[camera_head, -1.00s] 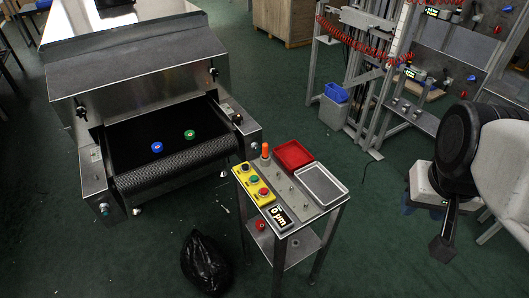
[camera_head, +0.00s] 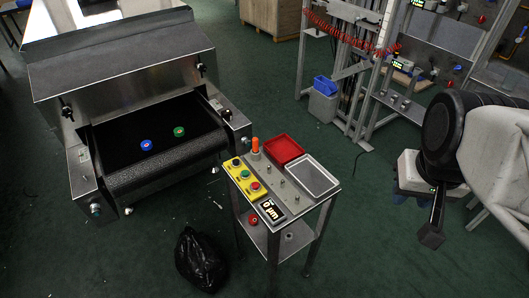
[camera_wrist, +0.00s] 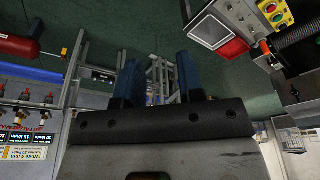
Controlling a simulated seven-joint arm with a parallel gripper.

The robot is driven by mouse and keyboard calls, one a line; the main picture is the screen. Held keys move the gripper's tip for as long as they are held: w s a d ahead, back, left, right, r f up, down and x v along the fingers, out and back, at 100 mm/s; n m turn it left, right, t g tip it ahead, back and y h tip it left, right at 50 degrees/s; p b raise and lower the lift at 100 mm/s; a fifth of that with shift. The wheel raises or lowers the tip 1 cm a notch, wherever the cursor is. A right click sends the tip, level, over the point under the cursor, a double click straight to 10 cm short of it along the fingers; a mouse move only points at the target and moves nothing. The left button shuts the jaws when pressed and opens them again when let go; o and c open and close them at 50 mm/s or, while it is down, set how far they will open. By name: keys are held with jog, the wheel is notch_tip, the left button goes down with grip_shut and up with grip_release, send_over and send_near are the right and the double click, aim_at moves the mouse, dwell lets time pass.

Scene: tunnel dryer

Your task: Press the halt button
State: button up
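A yellow button box (camera_head: 245,175) lies on the left side of a small metal stand. It carries a green button (camera_head: 246,174) with a red button (camera_head: 255,185) at its near end and another button at its far end. No readable label tells which is halt. The box also shows at the upper right of the wrist view (camera_wrist: 274,14). My gripper (camera_wrist: 159,72) has two blue fingers held well apart with nothing between them. In the head view my arm hangs at the right, clear of the stand and well away from the buttons.
The stand also holds an orange beacon (camera_head: 255,146), a red tray (camera_head: 284,149), a silver tray (camera_head: 314,176) and a display (camera_head: 269,209). The dryer belt (camera_head: 166,177) carries a blue and a green disc. A black bag (camera_head: 201,263) lies on the floor. Floor between stand and arm is clear.

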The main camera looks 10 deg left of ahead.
grip_shut()
dwell(1.5)
